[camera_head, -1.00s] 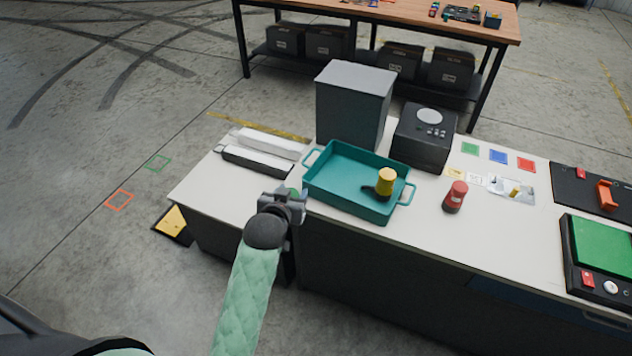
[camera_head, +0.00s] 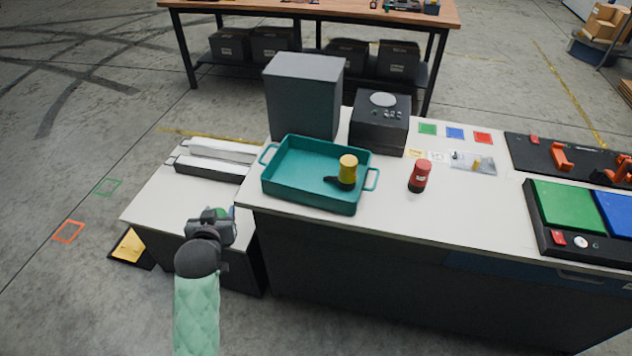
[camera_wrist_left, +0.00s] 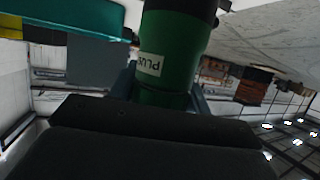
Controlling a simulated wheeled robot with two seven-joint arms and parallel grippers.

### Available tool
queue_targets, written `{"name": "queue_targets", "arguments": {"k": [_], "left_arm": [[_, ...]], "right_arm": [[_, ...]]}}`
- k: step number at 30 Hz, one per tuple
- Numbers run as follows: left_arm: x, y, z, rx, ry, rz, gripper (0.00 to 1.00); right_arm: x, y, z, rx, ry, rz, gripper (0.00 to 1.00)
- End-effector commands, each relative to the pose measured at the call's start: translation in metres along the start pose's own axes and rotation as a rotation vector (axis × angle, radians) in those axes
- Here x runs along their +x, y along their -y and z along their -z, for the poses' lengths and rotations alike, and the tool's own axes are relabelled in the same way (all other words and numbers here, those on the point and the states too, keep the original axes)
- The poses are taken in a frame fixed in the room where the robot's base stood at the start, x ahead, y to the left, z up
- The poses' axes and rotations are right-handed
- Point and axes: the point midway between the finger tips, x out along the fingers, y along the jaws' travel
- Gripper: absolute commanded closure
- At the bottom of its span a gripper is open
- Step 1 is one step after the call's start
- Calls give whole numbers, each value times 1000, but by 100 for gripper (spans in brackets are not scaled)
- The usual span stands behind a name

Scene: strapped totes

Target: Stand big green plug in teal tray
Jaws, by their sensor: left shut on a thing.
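My left gripper (camera_head: 212,226) is shut on a big green plug (camera_head: 222,212), which is mostly hidden behind the gripper in the head view. In the left wrist view the green plug (camera_wrist_left: 172,50) fills the middle, with a white label and a dark end at the top. The teal tray (camera_head: 308,196) sits on the white counter, to the right of the gripper and apart from it; its edge also shows in the left wrist view (camera_wrist_left: 75,14). A yellow plug with a black part (camera_head: 348,166) stands in the tray's right side. My right gripper is not in view.
A red plug (camera_head: 420,176) stands on the counter right of the tray. A grey box (camera_head: 303,98) and a black device (camera_head: 380,124) stand behind the tray. White and black bars (camera_head: 213,160) lie at the left. Green and blue pads (camera_head: 568,217) are at the far right.

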Motion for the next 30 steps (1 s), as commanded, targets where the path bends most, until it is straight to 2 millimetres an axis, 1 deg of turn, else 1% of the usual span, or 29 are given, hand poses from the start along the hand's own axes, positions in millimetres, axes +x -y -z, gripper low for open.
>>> {"name": "queue_targets", "arguments": {"k": [1,2,5,9,12,19,27,30], "left_arm": [[9,-4,-6,2,-4,-7,84],[14,-7,-6,5,-5,-12,84],[31,-21,4,17,-6,-39,84],[58,-48,30,40,-7,-87,84],[75,-69,52,55,-7,-125,84],[105,-109,102,86,-6,-197,84],[147,-169,138,127,-4,-292,84],[162,-189,150,140,-4,-322,84]], "right_arm": [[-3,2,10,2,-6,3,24],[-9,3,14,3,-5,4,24],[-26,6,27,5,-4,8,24],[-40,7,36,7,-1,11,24],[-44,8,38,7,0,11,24],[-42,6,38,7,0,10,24],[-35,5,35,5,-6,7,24],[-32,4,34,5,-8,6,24]]}}
